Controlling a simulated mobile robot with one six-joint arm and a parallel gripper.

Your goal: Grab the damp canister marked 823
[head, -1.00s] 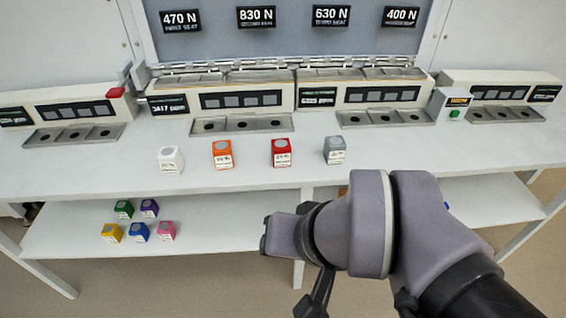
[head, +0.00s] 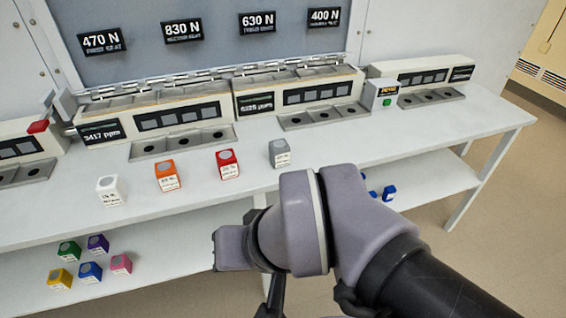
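Four canisters stand in a row on the bench top: white (head: 109,190), orange (head: 167,176), red (head: 228,164) and grey (head: 280,153). Their labels are too small to read, so I cannot tell which is marked 823 or which is damp. On the lower shelf at left are green (head: 69,251), purple (head: 98,244), yellow (head: 60,278), blue (head: 91,272) and pink (head: 121,264) canisters. My gripper (head: 229,249) is low in the middle, in front of the bench. Its fingers do not show clearly.
The white bench (head: 440,150) has clear room at right. Behind the canisters are consoles with trays (head: 183,144) and a small box with a green button (head: 382,95). More blue pieces (head: 389,193) lie on the lower shelf at right, partly hidden by my arm. Floor is open at right.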

